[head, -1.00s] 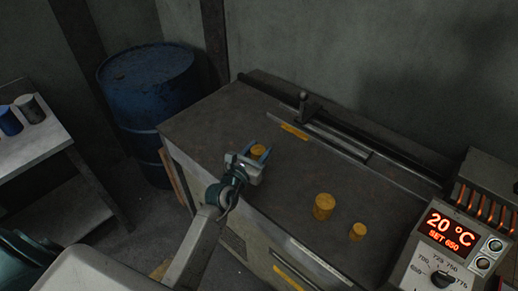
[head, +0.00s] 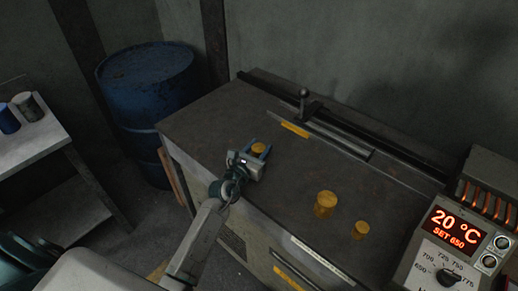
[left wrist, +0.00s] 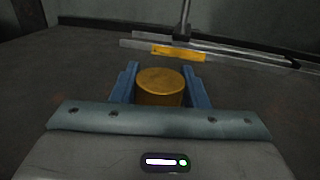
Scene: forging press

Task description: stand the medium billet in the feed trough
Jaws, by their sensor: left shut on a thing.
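My left gripper (head: 258,150) is shut on a yellow billet (head: 257,149), which looks like the medium one and is upright at the bench's left part. In the left wrist view this billet (left wrist: 160,87) sits between the two blue fingers; its lower part is hidden by the gripper body. Whether its base touches the bench cannot be told. The feed trough (head: 345,146) seems to be the long metal channel behind, with a yellow label (head: 295,130) at its left end; the label also shows in the left wrist view (left wrist: 178,52). My right gripper is out of view.
A larger yellow billet (head: 326,204) and a smaller one (head: 360,230) stand on the dark bench top (head: 215,118) to the right. A lever (head: 304,104) rises behind the label. A control box (head: 450,245) is at right. Bench between billet and channel is clear.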

